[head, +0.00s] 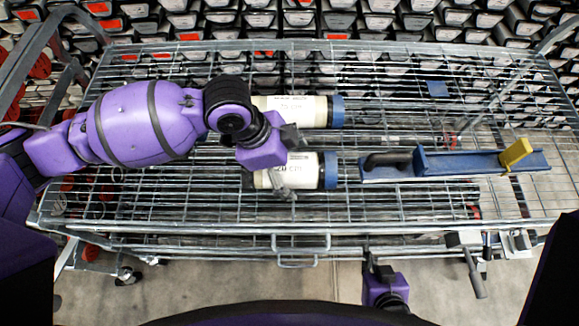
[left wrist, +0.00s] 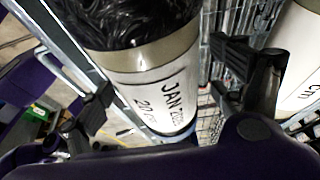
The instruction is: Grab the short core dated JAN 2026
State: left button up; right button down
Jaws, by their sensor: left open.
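Two short white cores with blue end caps lie side by side on the wire cart. The near core (head: 311,170) is under my left gripper (head: 286,163), which is open with one finger on each side of it. In the left wrist view this core (left wrist: 150,85) lies between the spread fingers (left wrist: 165,95), and its label reads "JAN 202", the last digit unclear, above "20 cm". The far core (head: 305,109) lies just beyond, with a label too small to read; part of a white core (left wrist: 302,65) shows at right there. My right gripper (head: 372,262) is below the cart's front edge, fingers unclear.
A blue trough (head: 455,164) with a black handle and yellow stop lies on the cart to the right of the near core. A small blue piece (head: 437,88) lies farther back. Racks of boxes stand behind. The cart's wire top (head: 400,205) is clear at the front.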

pick_arm(q)
jog(key=c, duration=2.2)
jog(key=shift+r, duration=0.1)
jog(key=shift+w+r, duration=0.1)
